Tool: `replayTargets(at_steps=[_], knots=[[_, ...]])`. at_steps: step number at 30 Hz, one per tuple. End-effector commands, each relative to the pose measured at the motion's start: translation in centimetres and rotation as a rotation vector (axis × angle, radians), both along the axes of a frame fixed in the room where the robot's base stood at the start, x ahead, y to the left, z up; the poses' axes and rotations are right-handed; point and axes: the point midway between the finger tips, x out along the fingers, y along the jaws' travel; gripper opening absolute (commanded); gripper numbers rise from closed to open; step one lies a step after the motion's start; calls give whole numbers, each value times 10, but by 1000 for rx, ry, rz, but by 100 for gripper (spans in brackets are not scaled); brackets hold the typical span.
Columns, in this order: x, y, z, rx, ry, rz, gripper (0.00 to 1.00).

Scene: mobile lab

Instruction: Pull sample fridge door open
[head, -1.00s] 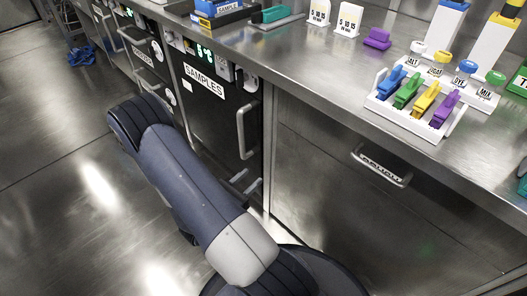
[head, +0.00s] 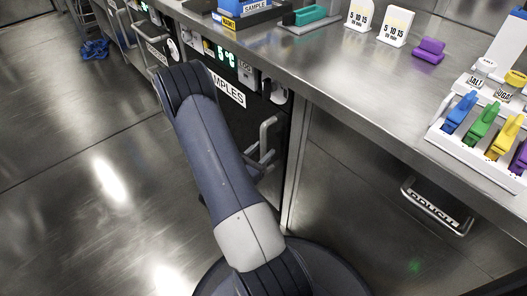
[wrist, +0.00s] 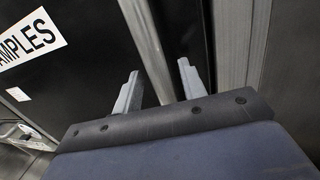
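The sample fridge door (head: 222,118) is dark, carries a white SAMPLES label, and looks closed. Its upright metal handle (head: 266,133) is at the door's right side. My gripper (head: 262,163) is at the lower part of this handle, partly hidden behind my arm. In the wrist view my gripper's two grey fingers (wrist: 160,88) are apart. The handle (wrist: 146,42) runs as a bright bar down into the gap between them, with space visible beside it. Whether a finger touches it cannot be told. The label (wrist: 30,38) shows at upper left.
A steel counter (head: 350,82) overhangs the fridge, with a rack of coloured clips (head: 470,140) on it. To the right is a drawer with its own handle (head: 436,207). Open floor (head: 80,190) lies to the left.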

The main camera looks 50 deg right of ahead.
Motion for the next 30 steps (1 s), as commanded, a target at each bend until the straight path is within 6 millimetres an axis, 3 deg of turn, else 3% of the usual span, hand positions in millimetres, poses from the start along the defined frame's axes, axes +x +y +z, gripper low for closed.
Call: replayTargets(at_steps=[14,27,30], knots=[[1,-11,0,0,1,0,40],[1,-11,0,0,1,0,4],[1,-11,0,0,1,0,0]])
